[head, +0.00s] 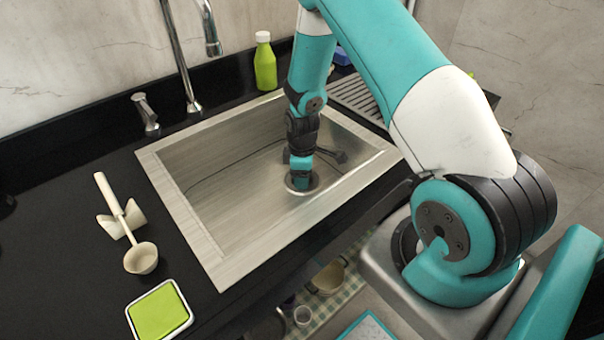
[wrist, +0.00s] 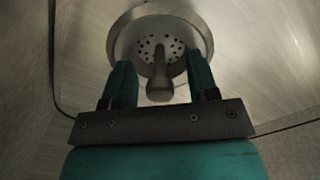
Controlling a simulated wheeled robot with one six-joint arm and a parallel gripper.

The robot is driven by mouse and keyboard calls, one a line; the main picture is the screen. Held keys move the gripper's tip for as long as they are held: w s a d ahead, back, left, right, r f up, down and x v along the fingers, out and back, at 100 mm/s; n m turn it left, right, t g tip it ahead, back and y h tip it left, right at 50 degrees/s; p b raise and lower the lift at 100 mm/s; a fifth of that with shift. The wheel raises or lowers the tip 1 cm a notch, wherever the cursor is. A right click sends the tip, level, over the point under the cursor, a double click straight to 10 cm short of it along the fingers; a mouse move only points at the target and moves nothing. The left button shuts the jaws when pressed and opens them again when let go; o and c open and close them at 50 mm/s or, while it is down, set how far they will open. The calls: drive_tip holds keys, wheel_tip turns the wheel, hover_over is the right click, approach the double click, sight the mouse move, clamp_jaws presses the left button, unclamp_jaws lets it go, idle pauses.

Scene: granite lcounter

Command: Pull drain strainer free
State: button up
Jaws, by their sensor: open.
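The drain strainer (wrist: 159,58) sits in the round drain (wrist: 202,27) at the bottom of the steel sink. In the wrist view it has a perforated plate and a knob-like handle standing up from its middle. My gripper (wrist: 158,72) is open, with its two teal fingers on either side of the handle and apart from it. In the head view my gripper (head: 300,178) reaches down into the sink (head: 222,215) at the drain, and it hides most of the strainer there.
The sink walls surround my gripper. A faucet (head: 188,60) and a green bottle (head: 264,65) stand behind the sink. A ladle (head: 141,258) on a rest and a green sponge in a tray (head: 160,312) lie on the black counter at left.

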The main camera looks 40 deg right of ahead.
drive_tip(key=shift+c, duration=0.5)
drive_tip(key=c, duration=0.9)
drive_tip(key=shift+r+p, duration=1.65)
drive_tip(key=shift+r, duration=0.45)
